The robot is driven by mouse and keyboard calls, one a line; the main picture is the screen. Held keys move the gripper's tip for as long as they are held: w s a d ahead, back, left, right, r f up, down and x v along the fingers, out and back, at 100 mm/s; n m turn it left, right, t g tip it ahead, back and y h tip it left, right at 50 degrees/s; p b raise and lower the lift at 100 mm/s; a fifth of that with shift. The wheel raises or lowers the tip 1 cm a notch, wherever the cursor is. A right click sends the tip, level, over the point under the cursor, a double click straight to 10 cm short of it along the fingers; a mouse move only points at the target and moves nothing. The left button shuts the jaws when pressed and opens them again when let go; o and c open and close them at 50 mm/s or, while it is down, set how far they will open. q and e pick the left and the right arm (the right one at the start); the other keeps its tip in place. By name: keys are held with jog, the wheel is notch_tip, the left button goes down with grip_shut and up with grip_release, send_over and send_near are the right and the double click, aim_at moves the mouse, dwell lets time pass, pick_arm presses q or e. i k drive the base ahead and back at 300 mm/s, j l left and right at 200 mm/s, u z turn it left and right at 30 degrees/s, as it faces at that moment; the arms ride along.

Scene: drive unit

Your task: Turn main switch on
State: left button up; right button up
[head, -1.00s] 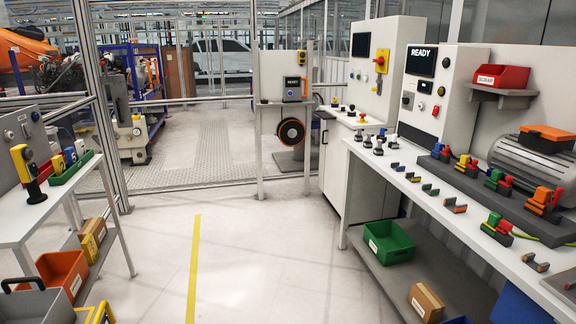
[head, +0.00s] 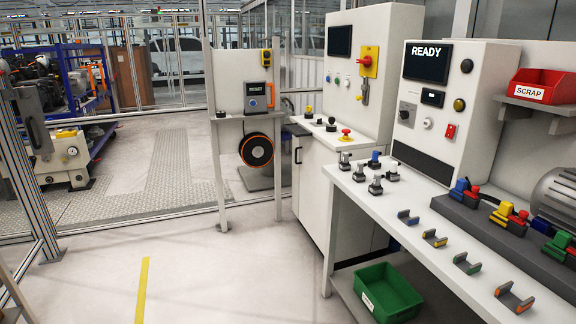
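A red handle on a yellow plate (head: 369,62), which looks like a main switch, sits on the front of the tall white control cabinet (head: 390,75). Its exact handle angle is too small to tell. A dark screen (head: 341,41) and small buttons are to its left. A second white panel to the right has a screen reading "READY" (head: 428,61), a grey switch plate with a dark knob (head: 407,113) and a red rocker-like switch (head: 450,131). Neither of my grippers is in view.
The white workbench (head: 415,235) with clamps and small parts runs along the right. A green bin (head: 388,293) sits on its lower shelf. A stand with an orange reel (head: 256,150) is left of the cabinet. Floor with a yellow line (head: 142,290) is clear ahead.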

aim_at(366, 61)
jog(key=i+j, duration=0.1)
jog(key=i, duration=1.6)
jog(key=l+z, duration=0.05)
jog(key=l, duration=0.05)
